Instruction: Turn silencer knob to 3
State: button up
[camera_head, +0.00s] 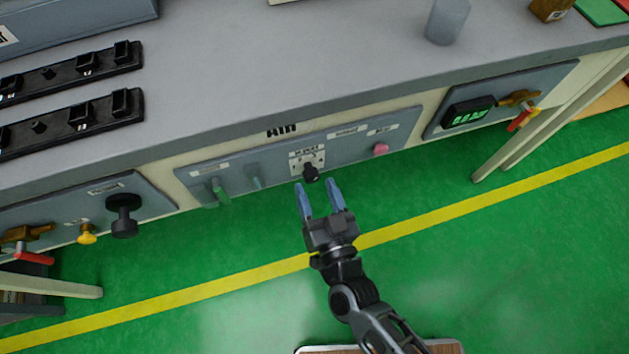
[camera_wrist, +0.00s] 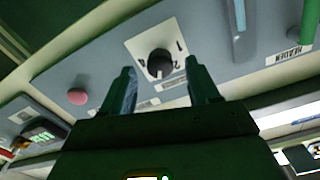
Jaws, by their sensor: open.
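The silencer knob is a black round knob (camera_head: 311,173) on a white marked plate (camera_head: 301,159), in the middle of the grey panel under the bench edge. In the wrist view the knob (camera_wrist: 159,63) shows between my two fingers, with a 1 and a 2 readable beside it; I cannot tell which mark it points to. My gripper (camera_head: 319,188) is open with its blue-grey fingers pointing at the knob. In the wrist view my gripper (camera_wrist: 161,78) has empty space between its fingertips. Whether the fingertips reach past the knob's face is unclear; no contact shows.
A larger black knob (camera_head: 123,215) is on the left panel. A green-lit display (camera_head: 468,113) and red-handled valve (camera_head: 520,120) are right. Green floor is clear below.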

jog(key=v, duration=0.5)
jog(key=shift+s, duration=0.25)
jog(key=shift+d, duration=0.1)
jog(key=s+d+r+h, duration=0.2)
jog(key=s+d+r, duration=0.7)
jog(key=s+d, duration=0.4)
jog(key=s+d+r+g+h+p, duration=0.1)
jog(key=s+d+r, duration=0.1)
jog(key=s+r, duration=0.2)
jog(key=s+d+r+g+h, duration=0.1)
jog(key=s+r, duration=0.4)
jog(key=r, duration=0.5)
jog(key=d+h, duration=0.1)
jog(key=d, duration=0.1)
jog(key=shift+s+d+g+p, duration=0.2)
jog(key=shift+d+g+p, duration=0.1)
jog(key=shift+p, duration=0.05)
jog(key=shift+f, duration=0.1)
